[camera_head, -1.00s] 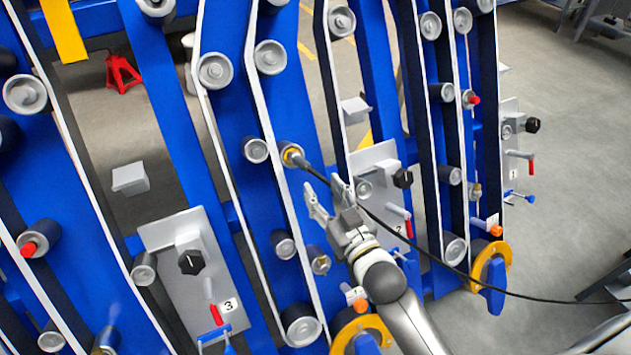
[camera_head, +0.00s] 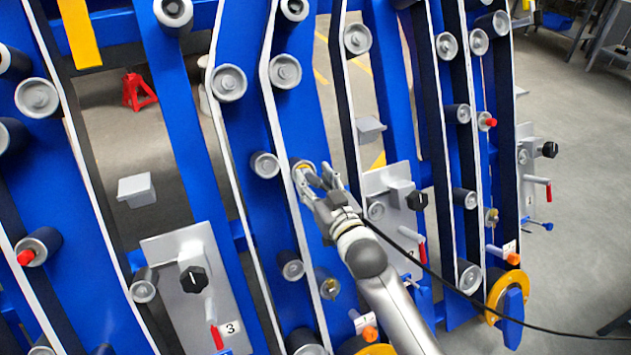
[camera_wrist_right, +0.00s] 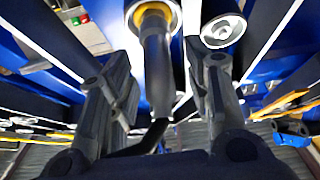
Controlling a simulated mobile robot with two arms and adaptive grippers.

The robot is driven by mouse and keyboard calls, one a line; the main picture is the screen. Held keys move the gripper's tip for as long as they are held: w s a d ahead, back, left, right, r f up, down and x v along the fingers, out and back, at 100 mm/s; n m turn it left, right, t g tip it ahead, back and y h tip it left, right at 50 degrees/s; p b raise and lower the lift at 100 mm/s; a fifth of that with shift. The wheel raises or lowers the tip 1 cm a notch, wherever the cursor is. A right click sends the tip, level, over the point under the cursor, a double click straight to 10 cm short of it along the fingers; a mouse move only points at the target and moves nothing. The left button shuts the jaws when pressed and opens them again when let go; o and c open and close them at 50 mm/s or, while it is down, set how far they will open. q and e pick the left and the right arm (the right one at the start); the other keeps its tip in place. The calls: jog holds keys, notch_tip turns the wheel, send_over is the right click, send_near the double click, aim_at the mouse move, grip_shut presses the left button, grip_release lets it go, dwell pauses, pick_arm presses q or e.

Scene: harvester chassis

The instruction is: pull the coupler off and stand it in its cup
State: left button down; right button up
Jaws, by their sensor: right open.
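The coupler (camera_wrist_right: 156,62) is a dark grey cylinder with a yellow ring behind it, seated on a fitting on the blue frame; a black cable runs from its near end. In the head view only the yellow ring region (camera_head: 302,165) shows, with my right gripper covering the rest. My right gripper (camera_head: 317,176) is open. In the wrist view its two fingers (camera_wrist_right: 163,80) stand on either side of the coupler, with gaps visible on both sides. I cannot pick out the cup in these views. My left gripper is not in view.
Grey rollers and white-edged dark belts cover the blue frame (camera_head: 180,120) around the coupler. A grey plate with a black knob (camera_head: 417,199) is close on the right. The black cable (camera_head: 470,300) trails to the lower right. A red jack stand (camera_head: 138,90) stands on the floor behind.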

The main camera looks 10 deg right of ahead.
aim_at(318, 179)
grip_shut()
jog(key=shift+s+r+p, duration=0.2)
jog(key=shift+s+p, duration=0.05)
jog(key=shift+p, duration=0.15)
jog(key=shift+s+d+r+p, duration=0.15)
jog(key=shift+s+r+p, duration=0.2)
jog(key=shift+s+p, duration=0.3)
jog(key=shift+s+d+r+p, duration=0.15)
jog(key=shift+s+r+p, duration=0.2)
jog(key=shift+s+p, duration=0.3)
